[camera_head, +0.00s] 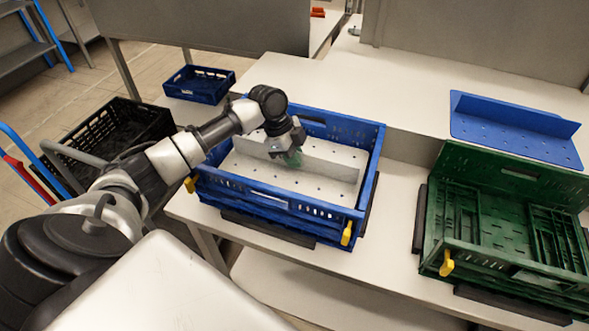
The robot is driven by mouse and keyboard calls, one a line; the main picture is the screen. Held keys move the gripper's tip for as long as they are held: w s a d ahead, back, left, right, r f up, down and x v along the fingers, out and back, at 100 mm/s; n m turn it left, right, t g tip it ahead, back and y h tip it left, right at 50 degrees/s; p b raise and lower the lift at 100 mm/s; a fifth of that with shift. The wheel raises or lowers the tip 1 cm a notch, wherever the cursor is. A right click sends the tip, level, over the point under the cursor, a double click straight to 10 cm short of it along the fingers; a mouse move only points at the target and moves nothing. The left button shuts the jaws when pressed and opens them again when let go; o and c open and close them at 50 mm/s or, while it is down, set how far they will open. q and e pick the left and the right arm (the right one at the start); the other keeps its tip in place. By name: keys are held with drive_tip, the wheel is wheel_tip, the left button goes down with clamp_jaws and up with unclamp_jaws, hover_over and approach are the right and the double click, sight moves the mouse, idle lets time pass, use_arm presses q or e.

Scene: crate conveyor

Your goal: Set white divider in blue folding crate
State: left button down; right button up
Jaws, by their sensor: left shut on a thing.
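The blue folding crate (268,195) stands unfolded on the white table left of the middle, with yellow latches on its near corners. The white divider (330,167) is inside the crate's walls. It has a flat base with holes and an upright panel running across the crate. My left gripper (292,158) reaches in over the crate's far left side and is shut on the divider's upright panel. The fingertips are partly hidden, and I cannot tell if the base rests fully on the crate floor. My right gripper is not in view.
A green folding crate (447,195) stands on the table at right, with a blue divider (500,122) behind it. A small blue crate (200,84) is at the back left. A black crate (92,148) and a cart with red and blue rails are at far left.

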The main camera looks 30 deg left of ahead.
sight(294, 170)
use_arm(q)
drive_tip(key=shift+f, duration=2.35)
drive_tip(key=shift+f, duration=0.1)
drive_tip(key=c, duration=1.3)
unclamp_jaws()
drive_tip(key=shift+r, duration=0.3)
drive_tip(key=v, duration=1.1)
drive_tip(key=shift+a+r, duration=0.15)
drive_tip(key=shift+r, duration=0.1)
drive_tip(key=shift+r, duration=0.1)
